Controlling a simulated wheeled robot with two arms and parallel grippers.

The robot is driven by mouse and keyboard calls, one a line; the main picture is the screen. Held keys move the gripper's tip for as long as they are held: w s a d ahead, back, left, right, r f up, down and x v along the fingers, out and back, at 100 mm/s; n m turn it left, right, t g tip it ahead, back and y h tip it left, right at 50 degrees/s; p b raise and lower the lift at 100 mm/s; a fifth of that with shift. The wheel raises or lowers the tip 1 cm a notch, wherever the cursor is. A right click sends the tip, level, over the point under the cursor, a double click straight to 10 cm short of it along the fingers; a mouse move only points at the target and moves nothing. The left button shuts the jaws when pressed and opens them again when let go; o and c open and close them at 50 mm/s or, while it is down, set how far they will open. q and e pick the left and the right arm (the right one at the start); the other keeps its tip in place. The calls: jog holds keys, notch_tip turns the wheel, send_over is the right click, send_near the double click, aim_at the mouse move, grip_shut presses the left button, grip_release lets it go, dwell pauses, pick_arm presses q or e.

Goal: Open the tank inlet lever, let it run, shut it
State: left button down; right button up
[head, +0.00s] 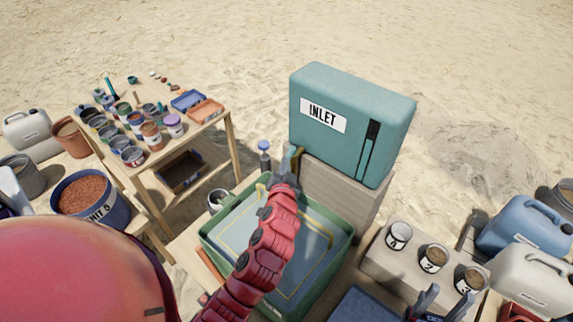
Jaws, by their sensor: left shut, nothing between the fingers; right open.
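The teal tank (345,90) with an "INLET" label stands upright on a grey block (345,195) right of centre. A dark vertical slot (370,140) runs down its front. My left gripper (289,164), at the end of a red arm, is shut and empty at the tank's lower left front edge. A small yellowish piece (297,152) shows beside its fingertips; I cannot tell if it is the lever or whether they touch. A blue-topped knob (264,146) stands just left of the gripper. My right gripper (431,298) is open at the bottom right, away from the tank.
A green tub (342,238) holding pale water lies under my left arm. A wooden table (215,128) with several pots and trays stands left. Labelled cups (398,236) stand on a block at right, near blue (525,222) and white jerrycans. Sand behind is clear.

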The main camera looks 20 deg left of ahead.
pick_arm(q)
jog(key=p+v, duration=0.6)
jog(key=v, duration=1.1)
jog(key=shift+s+p, duration=0.2)
jog(key=shift+p, duration=0.1)
jog(key=shift+f, duration=0.1)
